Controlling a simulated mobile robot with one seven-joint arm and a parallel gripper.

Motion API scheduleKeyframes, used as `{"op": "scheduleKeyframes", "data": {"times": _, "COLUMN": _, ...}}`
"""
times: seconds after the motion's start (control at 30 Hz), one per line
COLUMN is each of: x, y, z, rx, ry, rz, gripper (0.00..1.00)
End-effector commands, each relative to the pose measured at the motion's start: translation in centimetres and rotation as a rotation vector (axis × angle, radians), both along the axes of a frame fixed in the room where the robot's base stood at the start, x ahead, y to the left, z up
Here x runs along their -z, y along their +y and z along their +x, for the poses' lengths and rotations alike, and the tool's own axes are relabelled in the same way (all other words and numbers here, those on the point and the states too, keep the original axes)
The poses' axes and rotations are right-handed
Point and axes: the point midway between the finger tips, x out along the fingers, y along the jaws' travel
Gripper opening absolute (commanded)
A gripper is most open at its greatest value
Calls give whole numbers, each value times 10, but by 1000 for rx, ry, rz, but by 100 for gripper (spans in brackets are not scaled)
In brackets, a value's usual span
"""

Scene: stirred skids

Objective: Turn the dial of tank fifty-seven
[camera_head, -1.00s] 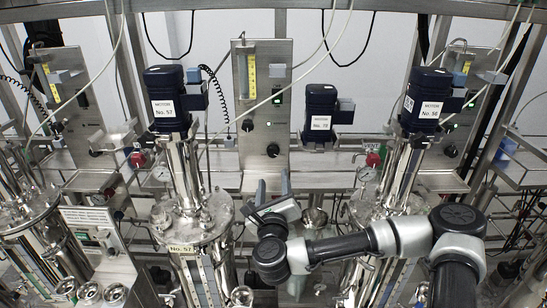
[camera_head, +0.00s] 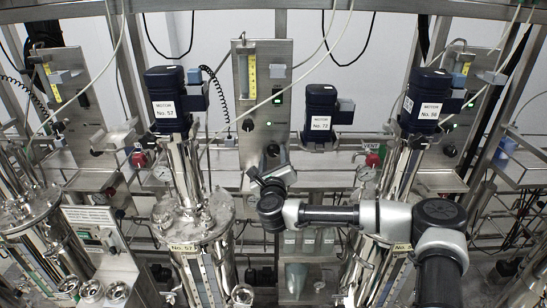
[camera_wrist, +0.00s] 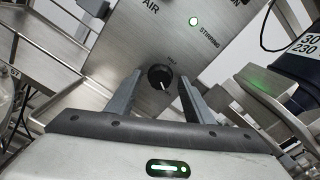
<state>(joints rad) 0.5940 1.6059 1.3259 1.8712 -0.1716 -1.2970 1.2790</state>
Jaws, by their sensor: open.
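Tank fifty-seven (camera_head: 197,222) is a shiny steel vessel left of centre, with a "No. 57" tag and a dark-blue motor (camera_head: 167,102) labelled No. 57 on top. A steel control panel (camera_head: 232,75) stands behind it to the right. In the wrist view, a black round dial (camera_wrist: 160,77) with a white pointer mark sits on this panel, below a green lamp marked STIRRING. My gripper (camera_wrist: 158,88) is open, its two fingers on either side of the dial in the picture; contact cannot be told. In the head view, my gripper (camera_head: 273,156) hides the panel's lower dial.
Another black knob (camera_head: 248,125) sits higher and left on the panel, with a yellow gauge (camera_head: 252,74) above. Motor No. 72 (camera_head: 320,105) stands close right. A steel shelf (camera_head: 330,178) crosses below. Hoses and a coiled black cable hang nearby.

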Motion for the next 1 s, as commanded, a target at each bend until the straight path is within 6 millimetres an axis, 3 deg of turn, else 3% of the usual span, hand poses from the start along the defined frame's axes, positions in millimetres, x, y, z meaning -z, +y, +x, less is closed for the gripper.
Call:
{"op": "scheduleKeyframes", "data": {"times": 0.07, "x": 0, "y": 0, "z": 0, "rx": 0, "ry": 0, "rz": 0, "gripper": 46}}
{"op": "scheduleKeyframes", "data": {"times": 0.3, "x": 0, "y": 0, "z": 0, "rx": 0, "ry": 0, "rz": 0, "gripper": 6}}
{"op": "scheduleKeyframes", "data": {"times": 0.67, "x": -1, "y": 1, "z": 0, "rx": -2, "ry": -3, "rz": -61, "gripper": 6}}
{"op": "scheduleKeyframes", "data": {"times": 1.0, "x": -2, "y": 1, "z": 0, "rx": -2, "ry": -6, "rz": -313, "gripper": 6}}
